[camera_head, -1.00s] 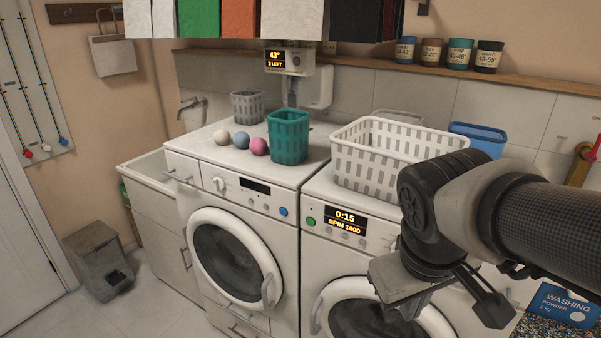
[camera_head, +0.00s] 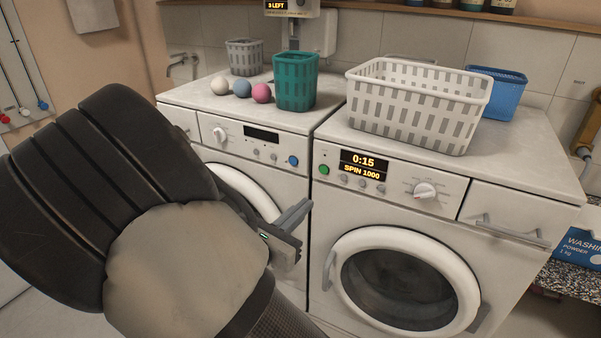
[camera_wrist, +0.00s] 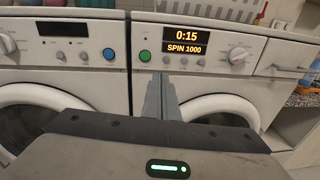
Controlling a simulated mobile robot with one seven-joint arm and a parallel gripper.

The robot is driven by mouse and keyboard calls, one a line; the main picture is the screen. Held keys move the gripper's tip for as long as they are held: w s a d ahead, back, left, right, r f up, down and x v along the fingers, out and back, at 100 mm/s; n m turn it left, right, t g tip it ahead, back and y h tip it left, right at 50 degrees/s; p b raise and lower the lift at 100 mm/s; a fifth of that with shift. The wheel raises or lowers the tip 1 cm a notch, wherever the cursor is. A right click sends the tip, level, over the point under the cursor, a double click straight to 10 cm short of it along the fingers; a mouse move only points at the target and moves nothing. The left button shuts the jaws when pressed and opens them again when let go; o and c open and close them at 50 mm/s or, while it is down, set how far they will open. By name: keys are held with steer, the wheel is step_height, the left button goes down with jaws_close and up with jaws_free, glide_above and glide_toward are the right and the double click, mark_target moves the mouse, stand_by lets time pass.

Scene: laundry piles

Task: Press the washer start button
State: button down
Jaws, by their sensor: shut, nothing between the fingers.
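The right machine (camera_head: 500,200) has a lit display (camera_head: 364,165) reading "0:15" and "SPIN 1000". A round green button (camera_head: 323,169) sits at the left end of its panel; it also shows in the wrist view (camera_wrist: 145,56). The left machine (camera_head: 245,125) has a dark display and a blue button (camera_head: 293,160), seen in the wrist view too (camera_wrist: 109,54). My gripper (camera_head: 303,208) is shut and empty, in front of the gap between the machines, below the green button in the picture. In the wrist view its fingertips (camera_wrist: 160,78) appear just below the green button, with no visible contact.
A white basket (camera_head: 420,105) stands on the right machine, with a blue basket (camera_head: 497,92) behind it. A teal basket (camera_head: 295,82) and several balls (camera_head: 242,88) are on the left machine. Both round doors look shut; the right door's handle (camera_head: 329,270) sticks out.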

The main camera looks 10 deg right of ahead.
mark_target(323, 171)
steer(key=a, duration=0.1)
steer(key=n+t, duration=0.1)
steer(key=w+a, duration=0.1)
steer(key=shift+a+f+n+y, duration=0.25)
steer(key=shift+a+n+y, duration=0.05)
steer(key=shift+n+y, duration=0.1)
steer(key=b+x, duration=0.1)
steer(key=x, duration=1.2)
steer(key=shift+w+d+r, duration=0.15)
steer(key=shift+w, duration=0.15)
steer(key=shift+w+d, duration=0.1)
